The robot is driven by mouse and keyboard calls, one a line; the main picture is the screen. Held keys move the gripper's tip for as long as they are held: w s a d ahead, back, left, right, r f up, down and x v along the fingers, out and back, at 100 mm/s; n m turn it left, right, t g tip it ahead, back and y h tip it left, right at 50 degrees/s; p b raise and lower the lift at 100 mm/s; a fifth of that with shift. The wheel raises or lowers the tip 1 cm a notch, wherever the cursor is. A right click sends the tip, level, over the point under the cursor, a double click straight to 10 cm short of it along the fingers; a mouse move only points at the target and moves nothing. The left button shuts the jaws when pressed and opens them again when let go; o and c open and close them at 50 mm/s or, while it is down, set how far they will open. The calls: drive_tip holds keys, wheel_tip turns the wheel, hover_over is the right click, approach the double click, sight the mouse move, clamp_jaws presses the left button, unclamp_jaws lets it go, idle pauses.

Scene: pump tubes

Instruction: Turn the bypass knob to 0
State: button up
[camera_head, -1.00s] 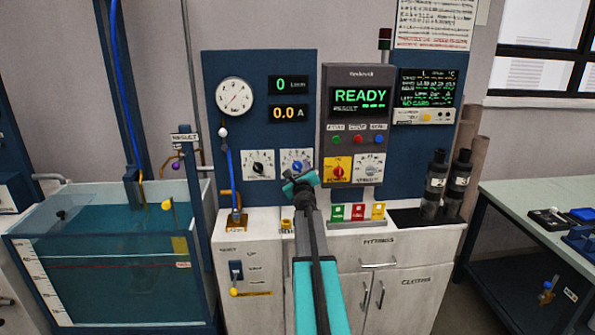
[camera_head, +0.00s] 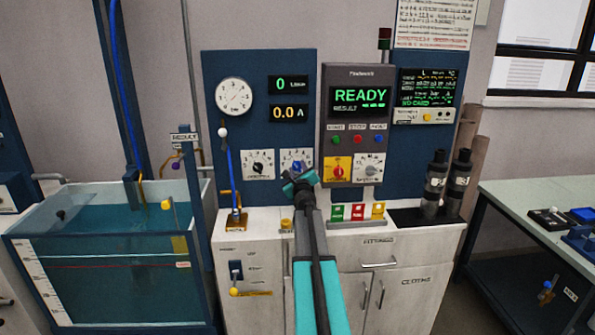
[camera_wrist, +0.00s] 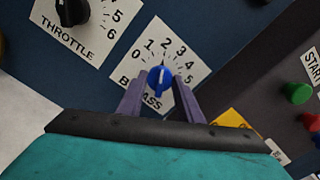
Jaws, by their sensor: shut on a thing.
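The blue bypass knob (camera_wrist: 160,80) sits on a white dial plate (camera_wrist: 165,47) numbered from 0 at the left upward; the head view also shows the plate (camera_head: 296,155) low on the blue panel. My gripper (camera_wrist: 160,88) has one dark finger on each side of the knob and is shut on it. The knob's pale pointer mark seems to face the upper part of the scale, near 2; I cannot read it exactly. In the head view my gripper (camera_head: 300,180) covers the lower part of the dial.
The throttle dial (camera_head: 258,164) is just left of the bypass dial. The control box (camera_head: 358,120) with READY display, push buttons and red-on-yellow switch (camera_head: 337,168) is close at right. Below are the white cabinet (camera_head: 255,270) and coloured blocks (camera_head: 357,211). The water tank (camera_head: 110,270) stands left.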

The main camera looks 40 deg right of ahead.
drive_tip(key=n+b, duration=0.1)
drive_tip(key=n, duration=0.4)
drive_tip(key=shift+f+n, duration=0.1)
drive_tip(key=shift+n, duration=0.3)
drive_tip(key=n+b, duration=0.1)
drive_tip(key=n, duration=0.4)
drive_tip(key=shift+n+b, duration=0.3)
drive_tip(key=o, duration=1)
drive_tip(key=shift+o, duration=0.2)
drive_tip(key=shift+s, duration=0.1)
drive_tip(key=v, duration=1.3)
drive_tip(key=shift+s+a, duration=0.2)
drive_tip(key=shift+a, duration=0.05)
idle(0.4)
